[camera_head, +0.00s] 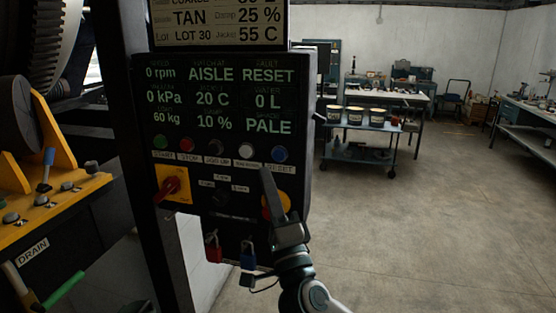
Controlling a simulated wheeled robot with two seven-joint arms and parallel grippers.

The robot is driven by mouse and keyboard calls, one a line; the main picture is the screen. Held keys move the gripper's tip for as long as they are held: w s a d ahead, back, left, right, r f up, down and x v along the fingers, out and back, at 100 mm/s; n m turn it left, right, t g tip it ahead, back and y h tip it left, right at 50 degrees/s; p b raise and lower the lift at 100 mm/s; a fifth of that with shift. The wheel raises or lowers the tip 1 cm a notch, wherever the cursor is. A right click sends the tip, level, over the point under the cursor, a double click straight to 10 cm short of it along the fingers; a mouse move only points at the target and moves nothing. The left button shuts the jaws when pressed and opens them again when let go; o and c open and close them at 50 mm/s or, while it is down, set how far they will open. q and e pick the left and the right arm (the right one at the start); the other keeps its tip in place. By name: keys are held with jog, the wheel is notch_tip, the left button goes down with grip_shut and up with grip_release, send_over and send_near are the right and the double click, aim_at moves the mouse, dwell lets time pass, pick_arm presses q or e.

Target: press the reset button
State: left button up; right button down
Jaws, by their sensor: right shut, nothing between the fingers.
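The reset button (280,154) is a round blue button at the right end of the row on the dark control panel (145,100). A label reading RESET sits just under it. My right gripper (267,172) comes up from below in front of the panel, shut and empty. Its tips show just below and left of the blue button, below the white button (246,151). I cannot tell whether the tips touch the panel; the blue button is uncovered. My left gripper is not in view.
Green (160,142), red (187,145) and black (215,147) buttons share the row. A red rotary switch (171,187) is lower left. A yellow-and-red control (283,203) is partly behind my gripper. Padlocks (213,250) hang below. A cart (358,152) and open floor lie right.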

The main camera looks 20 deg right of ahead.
aim_at(279, 155)
jog(key=shift+w+d+b, duration=0.25)
jog(key=shift+w+d, duration=0.4)
jog(key=shift+w, duration=0.3)
jog(key=shift+w+d+b, duration=0.25)
jog(key=shift+w+d, duration=0.4)
jog(key=shift+w, duration=0.25)
jog(key=shift+w+d+b, duration=0.25)
jog(key=shift+w+d, duration=0.4)
jog(key=shift+w, duration=0.3)
jog(key=shift+w, duration=0.1)
jog(key=shift+w+d+p, duration=0.25)
jog(key=shift+p, duration=0.15)
